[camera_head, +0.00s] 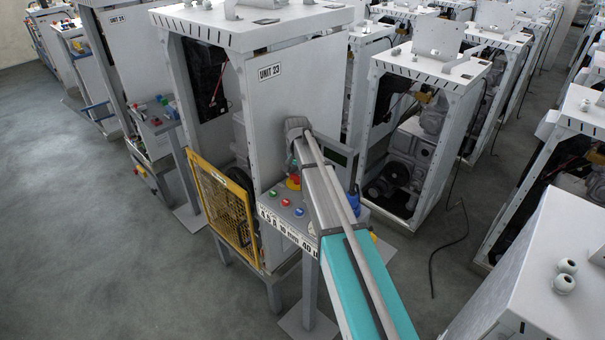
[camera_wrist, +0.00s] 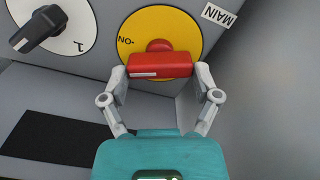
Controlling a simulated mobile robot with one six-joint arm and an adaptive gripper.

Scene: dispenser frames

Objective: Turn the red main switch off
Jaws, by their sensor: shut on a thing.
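The red main switch handle (camera_wrist: 160,64) lies crosswise on a round yellow plate (camera_wrist: 190,28) in the wrist view, with a white mark on its left part. An "ON" label, upside down, shows on the plate left of the handle, and a "MAIN" label is at the upper right. My gripper (camera_wrist: 160,73) is shut on the handle, with one finger at each end. In the head view my arm reaches to the unit 23 cabinet (camera_head: 290,95), above a small red and yellow part; the fingers are too small to make out there.
A black knob (camera_wrist: 40,28) on a white dial sits left of the switch. The head view shows coloured buttons (camera_head: 285,202) on the panel's ledge, a yellow mesh guard (camera_head: 222,208) at its left, and neighbouring cabinets to the right. The floor (camera_head: 90,250) at the left is clear.

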